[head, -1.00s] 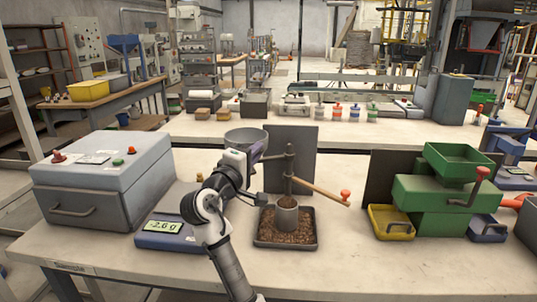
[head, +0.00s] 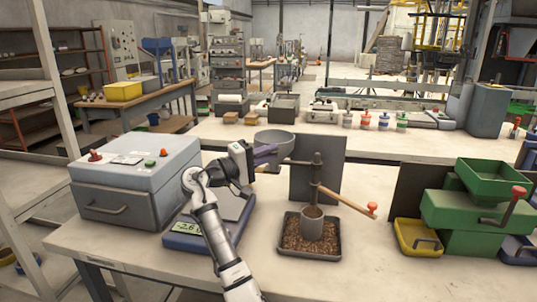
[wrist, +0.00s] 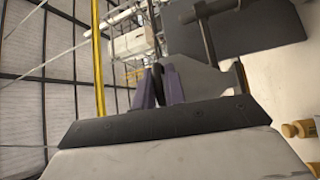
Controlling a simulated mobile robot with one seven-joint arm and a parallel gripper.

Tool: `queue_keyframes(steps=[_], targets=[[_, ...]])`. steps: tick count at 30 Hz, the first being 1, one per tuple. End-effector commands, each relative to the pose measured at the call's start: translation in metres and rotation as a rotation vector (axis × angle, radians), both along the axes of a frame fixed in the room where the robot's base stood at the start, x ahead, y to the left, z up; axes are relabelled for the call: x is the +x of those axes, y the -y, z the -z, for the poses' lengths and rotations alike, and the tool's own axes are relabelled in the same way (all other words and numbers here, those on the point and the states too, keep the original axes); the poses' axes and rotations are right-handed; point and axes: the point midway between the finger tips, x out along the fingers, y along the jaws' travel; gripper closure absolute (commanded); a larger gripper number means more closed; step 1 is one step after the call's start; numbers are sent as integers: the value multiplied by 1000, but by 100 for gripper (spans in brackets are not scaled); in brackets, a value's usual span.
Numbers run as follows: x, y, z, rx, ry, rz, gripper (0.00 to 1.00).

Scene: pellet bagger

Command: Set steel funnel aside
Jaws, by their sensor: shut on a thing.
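The steel funnel (head: 275,138), a wide grey round vessel, shows behind my gripper in the head view, left of the dark upright panel. My gripper (head: 268,155) has purple fingers that meet the funnel's near side, and it is shut on the funnel. In the wrist view the fingers (wrist: 160,84) are close together, with a light grey surface beside them that looks like the funnel's wall (wrist: 205,84). The funnel's lower part is hidden by the gripper, so I cannot tell whether it touches the bench.
A scale (head: 185,243) and a grey machine box (head: 135,180) are left. A green machine (head: 470,208) stands at right.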

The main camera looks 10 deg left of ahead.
Motion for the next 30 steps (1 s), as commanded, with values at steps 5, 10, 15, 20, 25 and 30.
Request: queue_keyframes(steps=[5,10,15,20,25,30], targets=[[1,1,-8,-6,12,-3,100],[1,1,-8,-6,12,-3,81],[1,1,-6,-4,8,-2,70],[1,0,-4,-4,5,-2,70],[-6,-7,0,-4,4,-3,70],[-28,-31,6,-3,6,-7,70]])
